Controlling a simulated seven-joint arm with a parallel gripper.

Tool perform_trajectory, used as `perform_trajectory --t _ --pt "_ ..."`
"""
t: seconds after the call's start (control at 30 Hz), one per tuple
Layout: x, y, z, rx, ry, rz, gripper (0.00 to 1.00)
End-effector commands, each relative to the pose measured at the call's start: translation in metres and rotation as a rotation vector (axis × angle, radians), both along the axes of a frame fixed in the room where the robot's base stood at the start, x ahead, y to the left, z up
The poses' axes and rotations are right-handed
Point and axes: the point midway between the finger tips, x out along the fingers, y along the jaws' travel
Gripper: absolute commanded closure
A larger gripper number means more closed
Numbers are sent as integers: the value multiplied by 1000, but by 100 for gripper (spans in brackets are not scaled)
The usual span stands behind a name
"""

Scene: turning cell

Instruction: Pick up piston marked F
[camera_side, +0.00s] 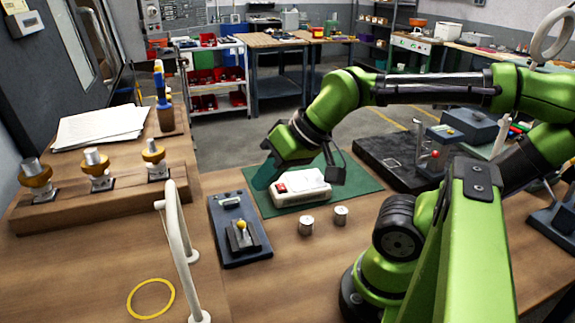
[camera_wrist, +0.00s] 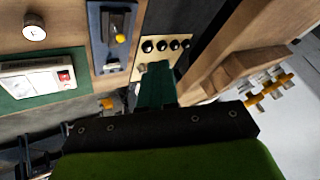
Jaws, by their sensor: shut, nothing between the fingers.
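Two small silver metal cylinders, which look like pistons, stand upright on the wooden bench: the left piston (camera_side: 306,225) and the right piston (camera_side: 341,216). Any letter on them is too small to read. In the wrist view one piston (camera_wrist: 34,32) shows at upper left, with a small unreadable mark on its top. My gripper (camera_side: 262,177) has dark teal fingers and is above the bench, behind the pistons and apart from them. In the wrist view my gripper (camera_wrist: 157,76) is shut and empty.
A white device with a red switch (camera_side: 300,186) sits on a green mat (camera_side: 362,182). Beside it is a dark blue plate with a yellow-knobbed fixture (camera_side: 240,232). A white curved rail (camera_side: 176,240) and yellow ring (camera_side: 151,299) are left.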

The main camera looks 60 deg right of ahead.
Motion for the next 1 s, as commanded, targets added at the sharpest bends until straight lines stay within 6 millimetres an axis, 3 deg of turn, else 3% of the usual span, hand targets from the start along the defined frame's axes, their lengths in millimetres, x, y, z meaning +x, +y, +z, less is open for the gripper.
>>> perform_trajectory --t 0.2,0.63,1.0 --pt "0 0 0 0 1 -1 100" --pt "0 -1 0 0 1 -1 34" --pt "4 -9 -6 4 29 -36 32"
